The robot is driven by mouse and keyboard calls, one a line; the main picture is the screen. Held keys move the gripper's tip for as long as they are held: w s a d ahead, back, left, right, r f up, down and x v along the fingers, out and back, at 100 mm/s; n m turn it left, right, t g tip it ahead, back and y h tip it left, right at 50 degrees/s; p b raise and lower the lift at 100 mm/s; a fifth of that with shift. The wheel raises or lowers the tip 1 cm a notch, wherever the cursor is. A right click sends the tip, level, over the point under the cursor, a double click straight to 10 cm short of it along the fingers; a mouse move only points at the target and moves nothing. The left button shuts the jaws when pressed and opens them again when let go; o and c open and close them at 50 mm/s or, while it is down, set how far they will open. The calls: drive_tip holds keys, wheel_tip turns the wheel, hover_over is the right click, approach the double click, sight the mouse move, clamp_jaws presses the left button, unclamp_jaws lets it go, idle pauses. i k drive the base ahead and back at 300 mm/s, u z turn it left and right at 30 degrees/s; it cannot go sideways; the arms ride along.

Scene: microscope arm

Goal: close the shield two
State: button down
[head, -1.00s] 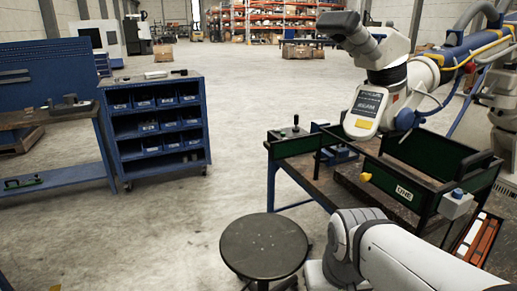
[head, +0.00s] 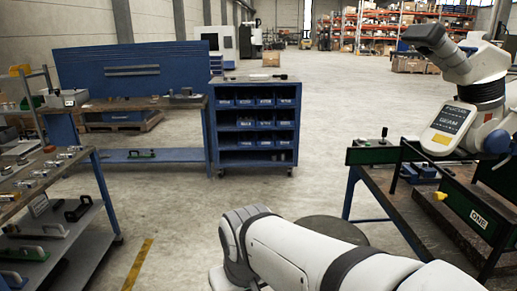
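A green shield panel (head: 466,197) with a white label reading "ONE" runs along the near side of the workbench (head: 402,208) at the right. Another green panel (head: 372,155) stands at the bench's far left end, with a black knob on a stalk. A further green panel (head: 497,174) shows partly at the right edge. No label "TWO" can be read, so I cannot tell which panel is shield two. My white arm crosses the lower middle; my gripper is outside the view.
The microscope head (head: 462,80) hangs over the bench. A stool (head: 332,232) stands partly behind my arm. A blue bin cart (head: 254,125) and a blue pegboard bench (head: 140,106) stand further back. A tool shelf (head: 50,215) is at the left. The floor between is open.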

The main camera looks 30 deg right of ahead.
sight(363, 155)
drive_tip(key=u, duration=0.4)
drive_tip(key=i, duration=3.75)
drive_tip(key=z, duration=4.2)
drive_tip(key=i, duration=0.85)
drive_tip(key=u, duration=0.05)
